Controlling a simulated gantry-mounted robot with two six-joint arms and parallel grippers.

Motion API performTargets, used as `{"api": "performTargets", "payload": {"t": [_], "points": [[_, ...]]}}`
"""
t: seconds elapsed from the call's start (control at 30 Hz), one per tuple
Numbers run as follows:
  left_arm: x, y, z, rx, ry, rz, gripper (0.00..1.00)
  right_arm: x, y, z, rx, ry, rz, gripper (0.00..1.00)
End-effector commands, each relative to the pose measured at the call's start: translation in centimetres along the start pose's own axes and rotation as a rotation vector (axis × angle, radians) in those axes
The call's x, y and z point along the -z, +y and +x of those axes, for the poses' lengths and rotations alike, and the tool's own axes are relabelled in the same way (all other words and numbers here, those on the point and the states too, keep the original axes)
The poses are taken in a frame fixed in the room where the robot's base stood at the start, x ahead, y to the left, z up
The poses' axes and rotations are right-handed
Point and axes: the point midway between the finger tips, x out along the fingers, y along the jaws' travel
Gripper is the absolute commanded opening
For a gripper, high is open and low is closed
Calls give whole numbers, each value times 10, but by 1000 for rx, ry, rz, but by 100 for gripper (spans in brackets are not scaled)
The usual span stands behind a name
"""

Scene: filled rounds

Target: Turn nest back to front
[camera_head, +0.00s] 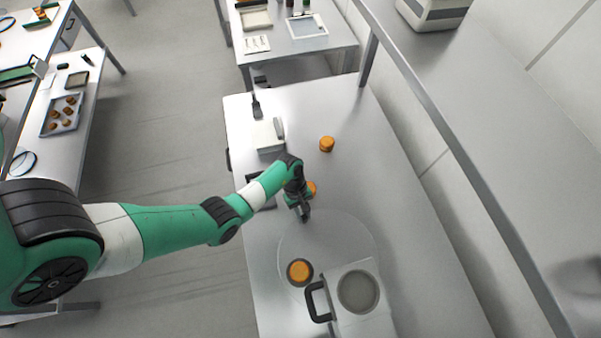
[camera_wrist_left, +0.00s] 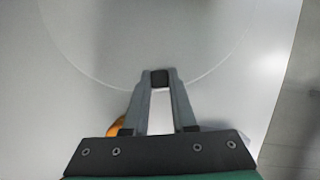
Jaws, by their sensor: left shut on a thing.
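My left gripper (camera_head: 304,214) is above the table's middle, at the far edge of a pale round disc (camera_head: 345,232). In the left wrist view, its fingers (camera_wrist_left: 160,80) close on a small black piece (camera_wrist_left: 160,77); most of this piece is hidden. An orange round (camera_head: 312,187) is beside the gripper, partly covered by it; an orange edge shows in the left wrist view (camera_wrist_left: 116,130). Another orange round (camera_head: 327,143) stands farther back. A dark-rimmed round with an orange top (camera_head: 299,271) is at the disc's near left. My right gripper is not in view.
A white block with a grey round well (camera_head: 358,291) and a black loop handle (camera_head: 315,302) stands at the near edge. The table's right side is clear.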

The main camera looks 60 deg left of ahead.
Motion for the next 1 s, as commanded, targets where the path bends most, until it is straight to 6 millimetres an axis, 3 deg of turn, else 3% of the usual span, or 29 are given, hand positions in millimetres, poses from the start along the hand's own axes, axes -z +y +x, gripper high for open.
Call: {"api": "performTargets", "payload": {"t": [0.5,1.0], "points": [[-1,26,3,71,0,174,0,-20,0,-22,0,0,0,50],[-3,32,2,88,0,217,0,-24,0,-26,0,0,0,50]]}}
